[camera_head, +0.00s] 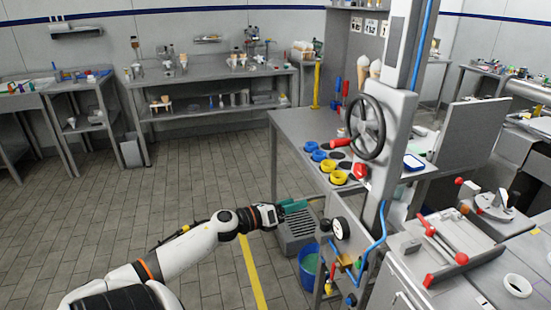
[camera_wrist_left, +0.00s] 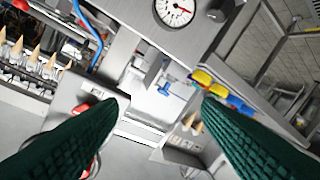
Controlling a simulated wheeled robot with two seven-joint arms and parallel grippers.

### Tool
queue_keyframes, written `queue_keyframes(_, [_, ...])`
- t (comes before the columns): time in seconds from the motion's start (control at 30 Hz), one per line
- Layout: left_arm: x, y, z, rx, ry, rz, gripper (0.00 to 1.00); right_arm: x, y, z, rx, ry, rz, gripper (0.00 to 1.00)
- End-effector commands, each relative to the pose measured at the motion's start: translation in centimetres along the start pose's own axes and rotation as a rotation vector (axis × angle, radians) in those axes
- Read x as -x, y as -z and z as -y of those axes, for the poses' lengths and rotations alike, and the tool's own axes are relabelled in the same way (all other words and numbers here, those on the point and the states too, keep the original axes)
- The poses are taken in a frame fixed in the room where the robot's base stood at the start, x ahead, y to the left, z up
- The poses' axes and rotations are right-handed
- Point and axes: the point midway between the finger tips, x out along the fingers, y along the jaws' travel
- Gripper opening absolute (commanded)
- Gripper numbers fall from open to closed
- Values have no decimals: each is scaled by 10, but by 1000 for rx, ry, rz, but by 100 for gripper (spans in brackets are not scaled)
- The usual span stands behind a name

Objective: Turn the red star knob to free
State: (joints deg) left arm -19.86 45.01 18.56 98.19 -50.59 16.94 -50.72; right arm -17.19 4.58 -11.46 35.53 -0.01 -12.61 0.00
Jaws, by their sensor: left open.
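A small red knob (camera_head: 361,171) sits on the grey machine column below the black handwheel (camera_head: 366,128) in the head view. It is too small to tell its star shape or setting. My left gripper (camera_head: 294,206) has dark green fingers and reaches in from the left, below and left of the red knob and apart from it. In the left wrist view my left gripper (camera_wrist_left: 160,102) is open, with nothing between its fingers. A red part (camera_wrist_left: 84,166) shows partly behind the left finger there; I cannot tell whether it is the knob. My right gripper is out of view.
A round gauge (camera_head: 339,229) and a blue hose (camera_head: 378,243) are on the column right of my gripper. A blue bucket (camera_head: 308,268) stands below. Yellow and blue rings (camera_head: 328,166) lie on the bench above. Floor at left is clear.

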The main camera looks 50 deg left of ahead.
Motion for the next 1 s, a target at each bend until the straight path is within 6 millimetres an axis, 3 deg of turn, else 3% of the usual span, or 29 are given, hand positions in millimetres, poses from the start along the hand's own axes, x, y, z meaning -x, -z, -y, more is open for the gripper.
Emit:
queue_keyframes(0.2, [6, -31, 33, 173, 80, -7, 59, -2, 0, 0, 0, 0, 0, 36])
queue_keyframes(0.6, [20, -87, 81, 442, 212, -24, 59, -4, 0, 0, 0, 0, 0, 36])
queue_keyframes(0.8, [25, -104, 92, 516, 250, -30, 59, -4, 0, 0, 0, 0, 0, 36])
queue_keyframes(1.0, [26, -109, 95, 537, 261, -32, 59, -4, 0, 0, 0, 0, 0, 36])
